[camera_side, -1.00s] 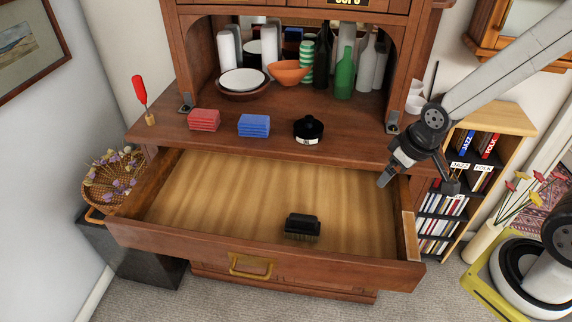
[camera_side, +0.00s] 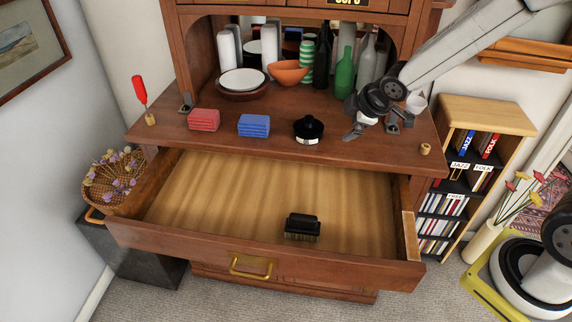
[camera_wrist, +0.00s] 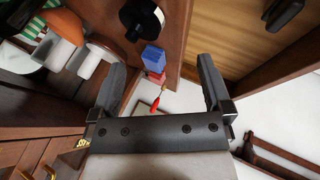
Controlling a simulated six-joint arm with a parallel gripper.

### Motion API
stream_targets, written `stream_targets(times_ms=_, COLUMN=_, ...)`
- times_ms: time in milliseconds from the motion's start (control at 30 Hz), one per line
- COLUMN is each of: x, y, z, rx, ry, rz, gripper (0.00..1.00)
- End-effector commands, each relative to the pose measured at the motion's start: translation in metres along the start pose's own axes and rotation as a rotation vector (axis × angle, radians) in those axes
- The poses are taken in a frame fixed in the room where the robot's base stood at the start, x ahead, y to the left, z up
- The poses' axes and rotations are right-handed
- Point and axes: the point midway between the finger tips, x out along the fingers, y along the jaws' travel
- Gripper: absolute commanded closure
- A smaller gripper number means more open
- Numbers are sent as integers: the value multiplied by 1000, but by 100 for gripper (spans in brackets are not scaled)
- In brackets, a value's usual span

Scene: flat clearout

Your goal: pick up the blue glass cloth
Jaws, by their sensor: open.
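The blue glass cloth (camera_side: 254,125) is a folded, layered stack lying on the cabinet's wooden ledge (camera_side: 350,152), right of a similar red folded cloth (camera_side: 204,120). In the wrist view the blue cloth (camera_wrist: 152,57) shows ahead of the jaws, with the red cloth (camera_wrist: 157,78) just beyond it. My gripper (camera_side: 352,133) is above the right part of the ledge, to the right of the blue cloth and apart from it. In the wrist view my gripper (camera_wrist: 162,82) has its two fingers wide apart with nothing held between them.
A black round pot (camera_side: 309,129) with a white label stands between the blue cloth and my gripper. Bowls and bottles, including a green bottle (camera_side: 344,75), stand behind. The open drawer (camera_side: 200,190) below holds a black brush (camera_side: 302,226). A red-handled tool (camera_side: 140,90) stands at far left.

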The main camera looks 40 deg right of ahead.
Motion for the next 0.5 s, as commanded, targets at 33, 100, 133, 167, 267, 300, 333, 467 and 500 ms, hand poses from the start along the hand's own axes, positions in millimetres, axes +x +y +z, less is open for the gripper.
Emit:
stream_targets(times_ms=33, x=9, y=13, z=-10, rx=-105, ry=31, rz=29, gripper=0)
stream_targets(times_ms=100, x=20, y=30, z=-25, rx=-266, ry=77, rz=75, gripper=0)
stream_targets(times_ms=133, x=24, y=36, z=-31, rx=-334, ry=94, rz=94, gripper=0)
stream_targets(times_ms=167, x=29, y=43, z=-38, rx=-404, ry=112, rz=115, gripper=0)
stream_targets(times_ms=267, x=42, y=63, z=-59, rx=-633, ry=169, rz=188, gripper=0)
stream_targets(times_ms=300, x=48, y=69, z=-67, rx=-725, ry=190, rz=217, gripper=0)
stream_targets(times_ms=333, x=52, y=74, z=-74, rx=-793, ry=205, rz=240, gripper=0)
stream_targets(times_ms=467, x=68, y=91, z=-99, rx=-1090, ry=266, rz=345, gripper=0)
stream_targets(times_ms=500, x=73, y=95, z=-106, rx=-1180, ry=283, rz=379, gripper=0)
